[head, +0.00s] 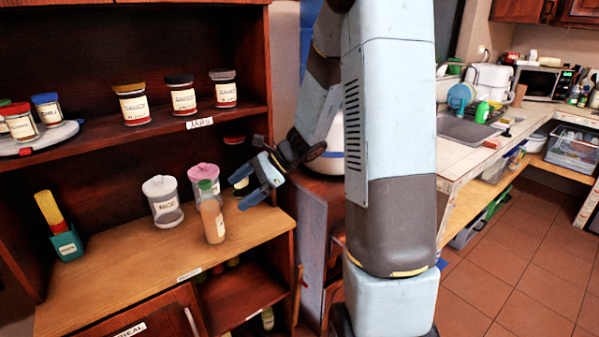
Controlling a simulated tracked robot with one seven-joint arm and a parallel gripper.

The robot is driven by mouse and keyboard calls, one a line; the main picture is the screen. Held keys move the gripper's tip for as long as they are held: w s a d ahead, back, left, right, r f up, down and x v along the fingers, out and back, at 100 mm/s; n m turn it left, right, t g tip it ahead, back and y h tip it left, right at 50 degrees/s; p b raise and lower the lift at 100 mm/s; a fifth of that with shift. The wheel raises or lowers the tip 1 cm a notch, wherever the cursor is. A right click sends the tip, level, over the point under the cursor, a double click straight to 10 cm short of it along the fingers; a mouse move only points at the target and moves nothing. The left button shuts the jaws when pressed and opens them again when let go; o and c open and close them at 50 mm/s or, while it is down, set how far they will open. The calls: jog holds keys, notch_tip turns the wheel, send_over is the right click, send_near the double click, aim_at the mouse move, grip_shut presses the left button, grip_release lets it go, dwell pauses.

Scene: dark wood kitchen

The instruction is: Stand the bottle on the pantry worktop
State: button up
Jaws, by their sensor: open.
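A bottle (211,217) with a green cap, a pale orange-brown body and a white label stands upright on the light wood pantry worktop (130,262), near its front right part. My gripper (238,195) is just to the right of the bottle and is open, with its blue fingers pointing left towards it. Nothing shows between the fingers, and a gap shows between the bottle and the fingertips. The bottle's base appears to rest on the worktop.
A white-lidded jar (163,202) and a pink-lidded jar (203,177) stand behind the bottle. A teal holder (66,243) stands at the left. Several jars (182,96) line the shelf above. The worktop's front left is clear.

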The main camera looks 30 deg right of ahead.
jog(key=s+d+r+n+t+h, duration=0.1)
jog(key=s+d+r+n+h, duration=0.1)
jog(key=s+r+n, duration=0.3)
jog(key=s+d+r+n+t+h, duration=0.1)
jog(key=s+r+n+h, duration=0.4)
jog(key=s, duration=0.6)
jog(key=s+d+r+n+t+h, duration=0.1)
jog(key=s+d+r+n+h, duration=0.2)
jog(key=s, duration=0.5)
notch_tip(320, 180, up, 3)
jog(key=n+h, duration=0.1)
jog(key=n, duration=0.2)
jog(key=shift+s+n, duration=0.2)
jog(key=shift+n, duration=0.2)
jog(key=shift+f, duration=0.1)
